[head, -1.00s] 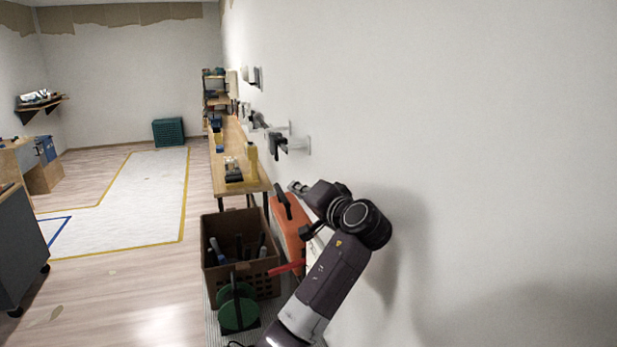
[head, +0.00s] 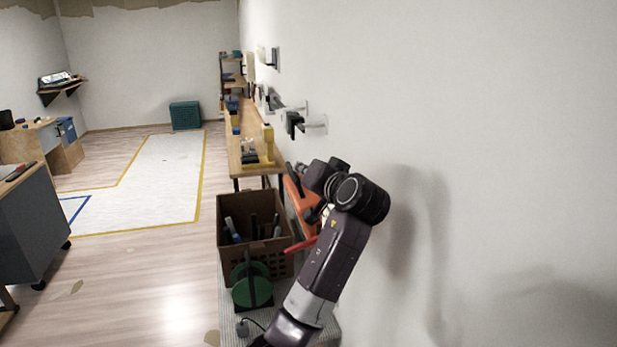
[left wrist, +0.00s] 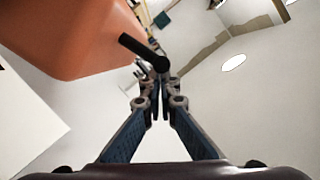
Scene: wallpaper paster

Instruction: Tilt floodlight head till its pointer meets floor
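Dark and pale fixtures stick out from the right wall in the head view. The nearest is a black head on a white bracket (head: 292,122); another black fixture (head: 273,101) and a pale one (head: 273,58) are farther along. I cannot tell for sure which is the floodlight, and no pointer is clear. My left gripper (head: 299,168) is low beside the wall, below the nearest fixture and apart from it. In the left wrist view its fingers (left wrist: 158,85) are drawn together with nothing visible between them. A black bar (left wrist: 138,48) shows just beyond the tips; contact is unclear. My right gripper is out of view.
An orange body (head: 299,208) stands by the wall close to my left gripper; it also fills the upper left of the left wrist view (left wrist: 70,35). A brown crate (head: 232,260) with tools and a green reel (head: 251,284) are nearby. A workbench (head: 240,130) lies beyond.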

